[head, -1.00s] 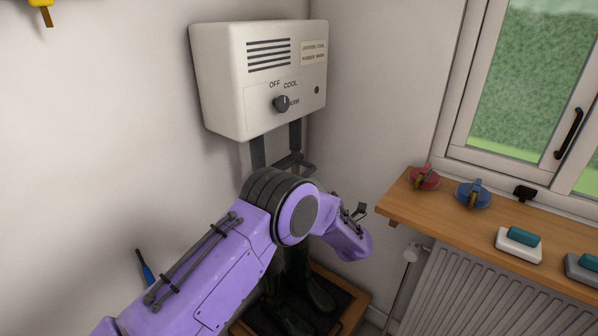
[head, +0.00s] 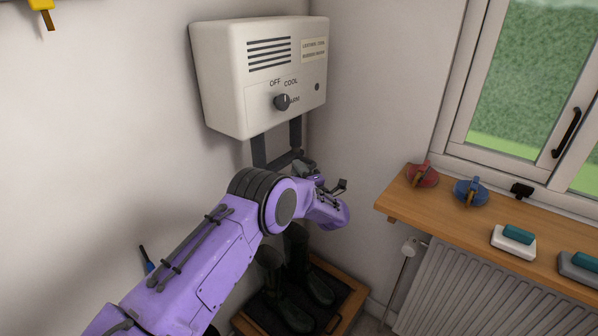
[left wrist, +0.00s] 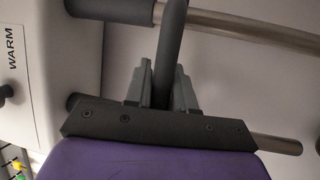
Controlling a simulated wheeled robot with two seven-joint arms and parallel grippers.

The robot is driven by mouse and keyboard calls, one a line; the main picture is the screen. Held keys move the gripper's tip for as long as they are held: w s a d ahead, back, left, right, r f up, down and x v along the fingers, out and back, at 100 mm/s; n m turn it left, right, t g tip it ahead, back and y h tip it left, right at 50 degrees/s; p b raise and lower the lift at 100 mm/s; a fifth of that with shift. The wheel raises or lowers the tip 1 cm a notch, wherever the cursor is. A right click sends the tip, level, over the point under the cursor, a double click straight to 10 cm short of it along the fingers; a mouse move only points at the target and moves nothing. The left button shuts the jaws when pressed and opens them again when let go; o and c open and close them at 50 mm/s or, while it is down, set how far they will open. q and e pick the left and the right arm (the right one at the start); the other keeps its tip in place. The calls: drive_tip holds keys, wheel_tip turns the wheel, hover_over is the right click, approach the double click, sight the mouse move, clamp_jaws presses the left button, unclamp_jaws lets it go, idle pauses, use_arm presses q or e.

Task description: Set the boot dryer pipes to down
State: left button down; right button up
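The white boot dryer (head: 225,85) hangs on the wall, its two dark pipes (head: 258,150) running down from its underside; their lower parts are hidden by my arm in the head view. In the left wrist view the silver lower part of one pipe (left wrist: 240,30) and the rounded end of the other (left wrist: 280,144) show. A dark crossbar (head: 285,159) joins the pipes; it also shows in the left wrist view (left wrist: 170,45). My left gripper (head: 304,167) is at this bar, its grey fingers (left wrist: 163,90) close on both sides of it and seemingly shut on it. My right gripper is out of view.
Dark boots (head: 315,285) stand on a wood-edged tray (head: 350,310) below. A wooden shelf (head: 440,218) with brushes and tins sits above a radiator (head: 470,290) at right. The dryer's knob (head: 282,102) is on its front. A blue-handled tool (head: 148,265) is at left.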

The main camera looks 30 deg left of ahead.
use_arm(q)
wheel_tip(320, 180, down, 33)
drive_tip(key=b, duration=2.9)
drive_tip(key=c, duration=1.1)
unclamp_jaws()
drive_tip(key=shift+o, duration=0.2)
drive_tip(key=p+v, duration=0.1)
drive_tip(key=v, duration=0.9)
drive_tip(key=shift+s+d, duration=0.2)
drive_tip(key=shift+d, duration=0.05)
